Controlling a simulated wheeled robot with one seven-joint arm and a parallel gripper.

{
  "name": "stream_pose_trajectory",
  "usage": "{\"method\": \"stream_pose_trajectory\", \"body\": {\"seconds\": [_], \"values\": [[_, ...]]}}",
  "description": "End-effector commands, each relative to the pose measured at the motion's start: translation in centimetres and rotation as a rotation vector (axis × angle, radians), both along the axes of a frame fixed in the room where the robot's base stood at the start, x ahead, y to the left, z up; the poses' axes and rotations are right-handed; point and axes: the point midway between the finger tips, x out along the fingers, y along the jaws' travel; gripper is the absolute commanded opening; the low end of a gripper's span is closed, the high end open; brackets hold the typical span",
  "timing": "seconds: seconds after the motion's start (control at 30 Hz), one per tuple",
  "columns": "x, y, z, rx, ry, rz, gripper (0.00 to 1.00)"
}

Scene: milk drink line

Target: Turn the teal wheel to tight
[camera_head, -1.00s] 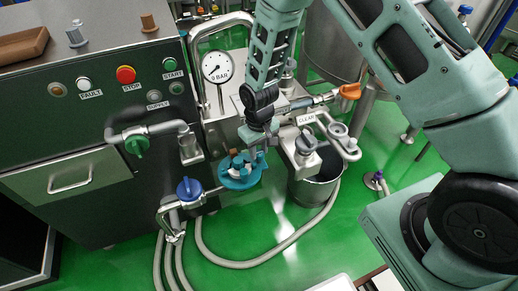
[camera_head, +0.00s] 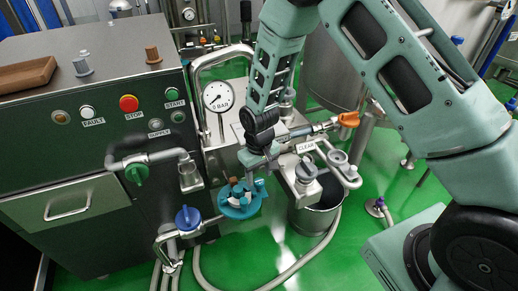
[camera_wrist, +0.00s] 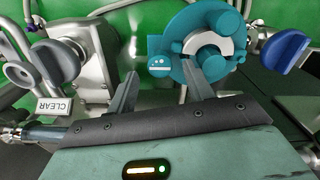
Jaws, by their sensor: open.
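The teal wheel (camera_head: 240,211) sits low at the front of the machine, left of my arm. It also shows in the wrist view (camera_wrist: 183,32) at the upper right, with a pale centre, stubby teal knobs and a small teal block at its left. My gripper (camera_wrist: 159,68) is open and empty, its two fingers apart. The right fingertip overlaps the wheel's lower left edge in the wrist view; I cannot tell whether it touches. In the head view my gripper (camera_head: 245,180) is just above the wheel and hides part of its top.
A blue knob (camera_head: 188,218) is close left of the wheel, and a green knob (camera_head: 137,174) is farther left. A grey-knobbed valve with a CLEAR label (camera_wrist: 54,106) is on the other side. A gauge (camera_head: 218,97) stands above. A bucket (camera_head: 318,219) and hose are on the green floor.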

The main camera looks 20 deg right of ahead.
Motion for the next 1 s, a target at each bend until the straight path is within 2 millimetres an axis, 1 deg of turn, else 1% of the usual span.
{"method": "stream_pose_trajectory", "body": {"seconds": [0.03, 0.4, 0.5, 0.6, 0.7, 0.8, 1.0], "values": [[0.1, 0.0, 1.1, 0.001, -0.006, 0.000, 0.52], [0.1, 0.0, 9.8, 0.002, -0.007, 0.000, 0.52], [0.1, 0.0, 11.8, 0.002, -0.007, -0.001, 0.52], [0.1, 0.0, 13.5, 0.001, -0.005, -0.001, 0.52], [0.1, 0.0, 14.6, 0.001, -0.003, -0.001, 0.52], [0.1, 0.0, 15.2, 0.001, -0.003, -0.001, 0.52], [0.0, 0.0, 15.5, 0.000, -0.001, -0.001, 0.52]]}}
